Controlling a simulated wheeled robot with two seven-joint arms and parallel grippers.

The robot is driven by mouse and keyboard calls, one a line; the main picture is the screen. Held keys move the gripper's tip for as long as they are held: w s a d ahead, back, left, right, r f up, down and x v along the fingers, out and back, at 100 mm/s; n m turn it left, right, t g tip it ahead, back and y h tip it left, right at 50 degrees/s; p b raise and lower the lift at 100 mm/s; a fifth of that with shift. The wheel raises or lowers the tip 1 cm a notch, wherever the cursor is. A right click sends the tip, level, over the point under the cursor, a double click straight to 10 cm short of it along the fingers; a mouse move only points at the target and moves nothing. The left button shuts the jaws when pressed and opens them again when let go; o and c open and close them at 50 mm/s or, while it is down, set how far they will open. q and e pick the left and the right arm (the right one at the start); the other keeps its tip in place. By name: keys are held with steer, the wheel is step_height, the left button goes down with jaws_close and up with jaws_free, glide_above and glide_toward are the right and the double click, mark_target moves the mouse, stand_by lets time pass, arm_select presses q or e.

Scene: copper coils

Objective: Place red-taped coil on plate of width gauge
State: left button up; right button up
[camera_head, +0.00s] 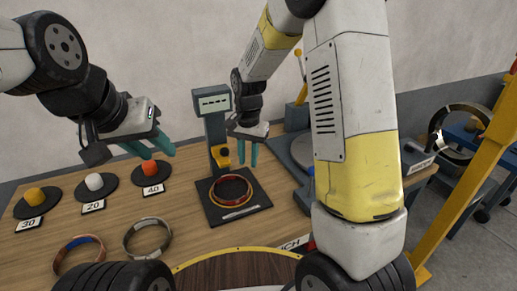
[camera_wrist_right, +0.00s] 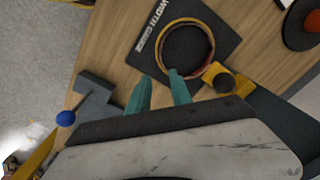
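The red-taped coil (camera_head: 217,191) lies flat on the dark square plate (camera_head: 262,205) of the width gauge (camera_head: 213,130). The wrist view also shows the coil (camera_wrist_right: 211,55) on the plate (camera_wrist_right: 226,31) beside the "WIDTH GAUGE" label. My right gripper (camera_head: 247,154) is open and empty, behind and slightly right of the coil in the head view. In the right wrist view its teal fingers (camera_wrist_right: 160,92) stand apart, close to the coil's near edge, with nothing between them. My left gripper (camera_head: 161,146) looks open and empty above the table's left part.
A coil with blue and orange parts (camera_head: 79,237) and a silvery coil (camera_head: 147,222) lie at the front left. Yellow, white and orange knobs on dark discs stand behind labels 30, 20 and 40. A grey machine (camera_head: 302,150) stands right of the gauge, partly hidden by my right arm.

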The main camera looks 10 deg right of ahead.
steer(key=s+d+r+n+t+y, duration=0.1)
steer(key=s+d+r, duration=0.25)
steer(key=r, duration=0.25)
steer(key=s+d+r+n+t, duration=0.1)
steer(key=s+d+r, duration=0.1)
steer(key=s+r, duration=0.35)
steer(key=s+d+r+n+t, duration=0.3)
steer(key=s+r, duration=0.4)
steer(key=s, duration=0.4)
steer(key=shift+s+d+r+n+t+y, duration=0.3)
steer(key=shift+s+d+n+t+y, duration=0.1)
steer(key=shift+d+t, duration=0.1)
